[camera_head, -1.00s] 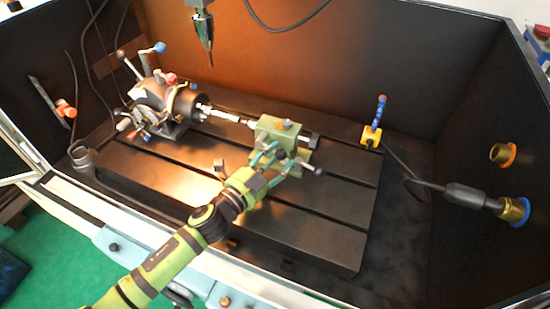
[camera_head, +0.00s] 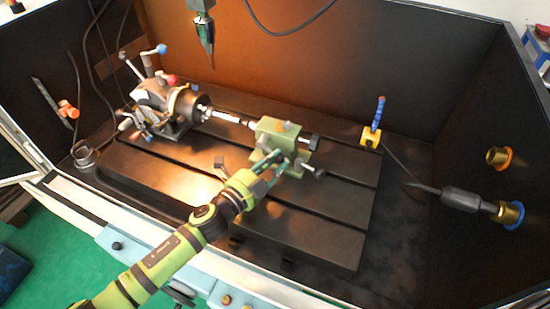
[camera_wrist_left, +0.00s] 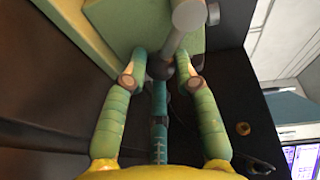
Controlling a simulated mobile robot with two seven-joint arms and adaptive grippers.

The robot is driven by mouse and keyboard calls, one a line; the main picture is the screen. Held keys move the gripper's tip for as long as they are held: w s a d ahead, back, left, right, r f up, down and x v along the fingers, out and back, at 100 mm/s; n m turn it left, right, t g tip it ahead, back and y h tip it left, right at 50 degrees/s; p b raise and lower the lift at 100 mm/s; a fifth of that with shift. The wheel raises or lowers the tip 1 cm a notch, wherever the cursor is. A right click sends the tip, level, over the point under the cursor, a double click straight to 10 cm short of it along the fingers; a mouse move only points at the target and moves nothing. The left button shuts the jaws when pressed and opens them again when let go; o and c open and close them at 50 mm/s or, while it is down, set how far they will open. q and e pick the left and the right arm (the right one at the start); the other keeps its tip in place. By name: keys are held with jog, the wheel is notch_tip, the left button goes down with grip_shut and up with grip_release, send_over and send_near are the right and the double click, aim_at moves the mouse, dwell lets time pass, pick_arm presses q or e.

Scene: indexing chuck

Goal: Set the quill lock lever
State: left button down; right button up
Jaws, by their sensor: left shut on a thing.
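The green tailstock (camera_head: 270,134) stands on the slotted table, in line with the indexing head. My left gripper (camera_head: 274,162) is at its front face, fingers pointing at it. In the left wrist view the green tailstock (camera_wrist_left: 135,14) fills the top. A grey lever rod (camera_wrist_left: 178,42) runs from a round grey hub (camera_wrist_left: 194,13) down between my fingertips (camera_wrist_left: 161,72). The fingers are shut on its lower end, with a dark knob partly hidden among them. I take it for the quill lock lever. My right gripper is in neither view.
The indexing chuck (camera_head: 165,103) with its ball-ended handles is at the left of the table (camera_head: 320,228). A yellow block with a blue stem (camera_head: 372,134) stands behind right. A tool (camera_head: 205,40) hangs above. The table's front right is clear.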

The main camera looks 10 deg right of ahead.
pick_arm(q)
jog(key=m, duration=0.1)
jog(key=m+y+p, duration=0.1)
jog(key=shift+w+a+f+m, duration=0.3)
jog(key=shift+w+a, duration=0.05)
jog(key=shift+a, duration=0.05)
jog(key=shift+w+a+f+m+p, duration=0.1)
jog(key=shift+a+f+m+p, duration=0.15)
jog(key=shift+m+p, duration=0.35)
jog(key=shift+y, duration=0.3)
jog(key=c, duration=1)
grip_release()
jog(key=shift+o, duration=0.2)
jog(key=shift+f, duration=0.1)
